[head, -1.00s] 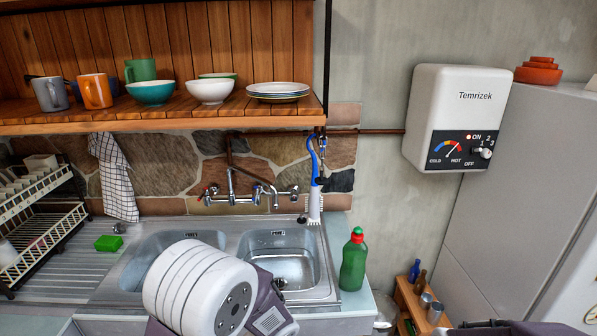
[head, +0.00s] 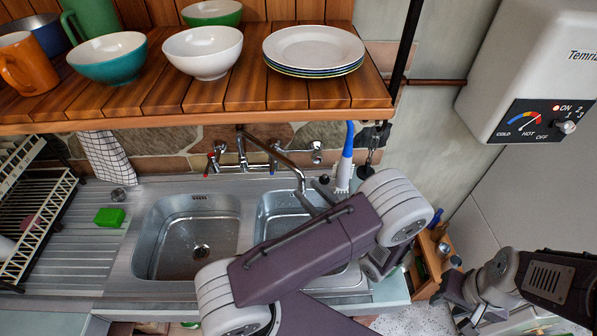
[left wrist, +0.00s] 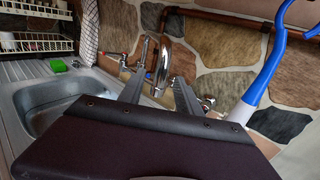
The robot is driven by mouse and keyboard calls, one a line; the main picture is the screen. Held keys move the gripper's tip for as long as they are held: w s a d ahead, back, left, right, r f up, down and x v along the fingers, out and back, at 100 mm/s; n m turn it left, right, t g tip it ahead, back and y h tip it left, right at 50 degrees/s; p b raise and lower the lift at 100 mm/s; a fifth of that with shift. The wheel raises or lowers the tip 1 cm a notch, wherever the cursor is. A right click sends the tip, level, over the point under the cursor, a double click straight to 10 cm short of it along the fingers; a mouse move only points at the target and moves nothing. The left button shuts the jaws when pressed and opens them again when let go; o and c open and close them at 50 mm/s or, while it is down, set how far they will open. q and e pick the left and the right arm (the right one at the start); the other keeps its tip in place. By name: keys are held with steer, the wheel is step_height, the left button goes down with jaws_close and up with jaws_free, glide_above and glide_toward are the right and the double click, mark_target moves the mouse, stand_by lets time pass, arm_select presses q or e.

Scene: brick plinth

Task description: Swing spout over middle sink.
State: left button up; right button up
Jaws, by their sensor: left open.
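The chrome spout (head: 275,152) runs from the wall tap (head: 240,153) toward the right, and its down-turned end is near the back edge of the right basin (head: 275,228). The left basin (head: 190,240) is clear of it. My left gripper (head: 317,200) is open beside the spout's end. In the left wrist view the two fingers of my left gripper (left wrist: 160,95) stand apart, with the curved spout (left wrist: 163,60) showing beyond and between them. Contact cannot be told. My right gripper (head: 465,312) is low at the right, its jaws unclear.
A blue-and-white brush (head: 346,165) hangs just right of the spout. A wooden shelf (head: 200,105) with bowls and plates overhangs the sink. A green sponge (head: 110,217) and a dish rack (head: 35,215) are at left. A water heater (head: 530,80) is on the right.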

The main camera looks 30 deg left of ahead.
arm_select(q)
steer(key=p+x, duration=0.2)
steer(key=x, duration=0.4)
steer(key=shift+a, duration=0.25)
steer(key=shift+w+f, duration=0.15)
steer(key=shift+w, duration=0.05)
jaws_close()
stand_by(0.8)
